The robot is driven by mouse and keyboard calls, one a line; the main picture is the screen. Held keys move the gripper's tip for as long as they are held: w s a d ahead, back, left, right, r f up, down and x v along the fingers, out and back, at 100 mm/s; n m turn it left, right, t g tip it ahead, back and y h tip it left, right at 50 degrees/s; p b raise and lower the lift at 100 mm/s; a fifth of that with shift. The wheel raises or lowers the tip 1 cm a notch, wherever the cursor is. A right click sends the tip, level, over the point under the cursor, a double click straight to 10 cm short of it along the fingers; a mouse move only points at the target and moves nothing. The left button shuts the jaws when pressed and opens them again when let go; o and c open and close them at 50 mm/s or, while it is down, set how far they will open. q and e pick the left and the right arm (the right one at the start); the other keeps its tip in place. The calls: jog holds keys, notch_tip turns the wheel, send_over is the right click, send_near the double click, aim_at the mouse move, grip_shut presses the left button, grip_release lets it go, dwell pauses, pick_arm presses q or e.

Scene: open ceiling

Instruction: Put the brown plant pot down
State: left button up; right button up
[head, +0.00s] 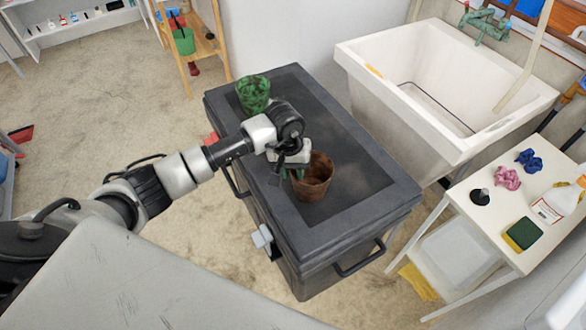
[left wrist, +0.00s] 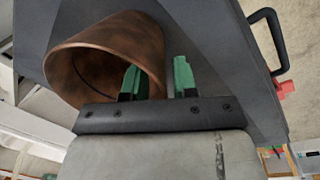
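The brown plant pot (head: 315,182) looks upright at the near middle of the dark chest's lid (head: 345,140). It appears to rest on the lid. My left gripper (head: 290,172) is at the pot's left rim. In the left wrist view, its two green-padded fingers (left wrist: 158,80) straddle the wall of the pot (left wrist: 85,70), one inside the mouth and one outside. A strip of lid shows between the outer finger and the wall, so the gripper looks partly open. The pot's base is hidden in the wrist view. My right gripper is not in view.
A green patterned pot (head: 253,94) stands at the lid's far left corner. A white sink (head: 385,95) is behind the chest to the right. A white side table (head: 478,222) with small items and a bottle (head: 555,205) stands right. The lid right of the brown pot is clear.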

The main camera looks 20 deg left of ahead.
pick_arm(q)
jog(key=shift+r+p, duration=0.25)
jog(key=shift+p, duration=0.1)
notch_tip(320, 180, up, 12)
jog(key=a+b, duration=0.1)
jog(key=b, duration=0.2)
jog(key=shift+s+a+f, duration=0.15)
jog(key=shift+a, duration=0.05)
